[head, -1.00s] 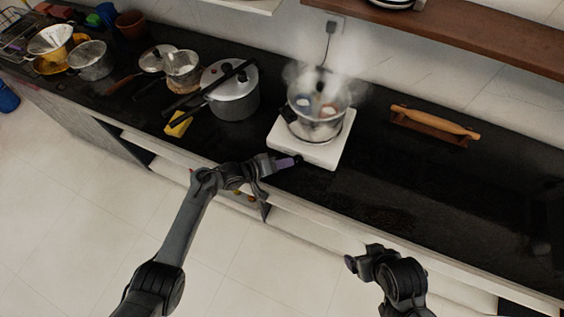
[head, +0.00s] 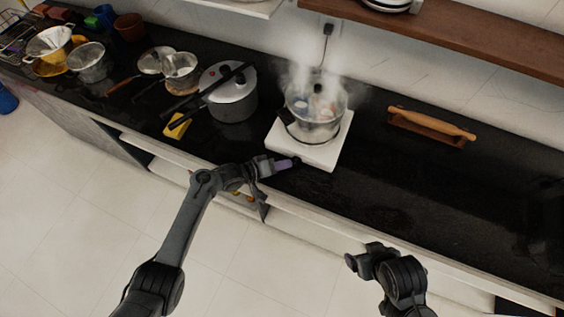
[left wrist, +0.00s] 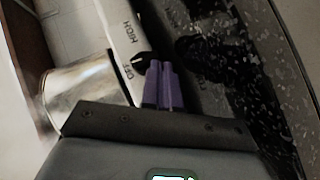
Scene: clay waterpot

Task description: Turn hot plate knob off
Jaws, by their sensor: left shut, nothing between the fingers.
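The white hot plate (head: 322,156) stands near the counter's front edge with a steaming glass pot (head: 312,128) on it. In the left wrist view its white front face (left wrist: 118,30) carries the words HIGH and OFF. The black knob (left wrist: 142,61) sits on that face, near the OFF mark. My left gripper (head: 292,162) is shut and empty at the hot plate's front. In the left wrist view its purple fingertips (left wrist: 160,66) are right beside the knob; I cannot tell whether they touch it. My right gripper (head: 351,262) hangs over the floor, its fingers unclear.
A pressure cooker (head: 232,98) with long dark handles and a yellow sponge (head: 177,126) are left of the hot plate. A rolling pin on a stand (head: 432,124) lies to the right. A wooden shelf (head: 470,37) is above. The counter's right part is clear.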

